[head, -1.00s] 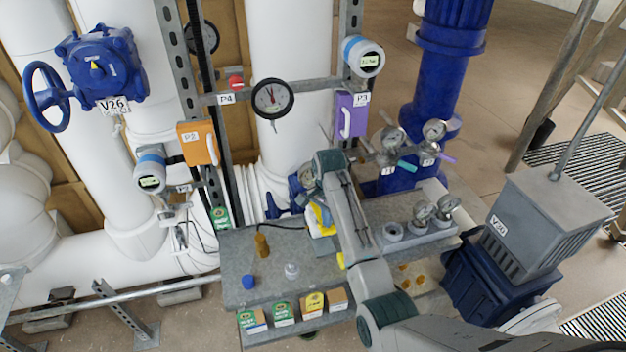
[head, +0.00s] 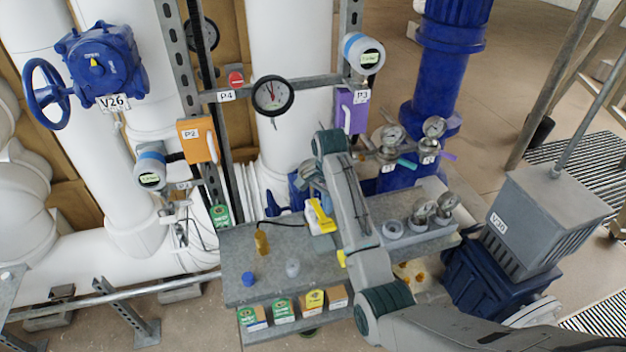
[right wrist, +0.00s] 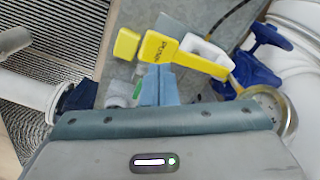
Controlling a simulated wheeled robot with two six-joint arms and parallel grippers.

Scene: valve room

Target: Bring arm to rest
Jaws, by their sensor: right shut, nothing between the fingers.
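My right arm reaches in from the lower right in the head view. A yellow and white tool (head: 320,216) lies on the bench just below the gripper. It also shows in the right wrist view (right wrist: 182,54), beyond the fingertips. My left gripper is not in view.
A brown bottle (head: 262,242), a blue cap (head: 248,279) and small boxes (head: 283,309) are on the left and front of the bench. A purple box (head: 351,112) and a round dial (head: 272,95) are behind.

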